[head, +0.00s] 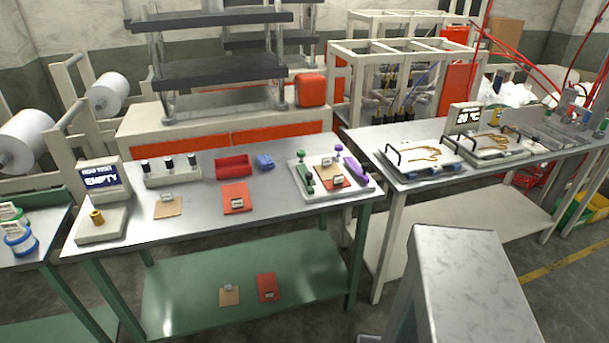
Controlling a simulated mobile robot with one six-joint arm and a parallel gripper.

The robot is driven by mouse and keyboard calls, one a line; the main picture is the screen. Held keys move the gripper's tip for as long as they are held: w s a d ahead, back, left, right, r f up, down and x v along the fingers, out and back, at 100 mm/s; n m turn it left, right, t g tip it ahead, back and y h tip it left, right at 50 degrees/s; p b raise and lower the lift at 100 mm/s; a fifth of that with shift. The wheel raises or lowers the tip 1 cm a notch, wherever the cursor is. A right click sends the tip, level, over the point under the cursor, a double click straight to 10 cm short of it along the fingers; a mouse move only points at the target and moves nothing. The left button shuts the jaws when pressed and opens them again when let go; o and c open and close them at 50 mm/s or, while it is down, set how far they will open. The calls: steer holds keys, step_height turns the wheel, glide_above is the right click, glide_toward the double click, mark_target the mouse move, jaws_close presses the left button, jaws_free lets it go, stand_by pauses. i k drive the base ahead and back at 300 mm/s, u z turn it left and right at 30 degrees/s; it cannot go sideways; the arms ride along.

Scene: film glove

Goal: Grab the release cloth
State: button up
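A small blue item (264,161), which looks like a folded cloth, lies on the left metal workbench (135,217), towards its back edge. It is too small for me to tell for sure that it is the release cloth. It sits just right of a red open tray (233,166), clear of other things. My gripper is not in view, so I cannot see its state or where it is relative to the blue item.
The bench also holds a display reading EMPTY (101,179), a tan sheet (168,207), a red sheet (236,199) and a white clamp board (310,194). Its lower shelf (190,285) holds two more sheets. A second bench (385,138) with wire-handled plates stands right.

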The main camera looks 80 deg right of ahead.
mark_target(327, 169)
steer(key=u, duration=1)
steer(key=k, duration=1.35)
steer(key=z, duration=1.4)
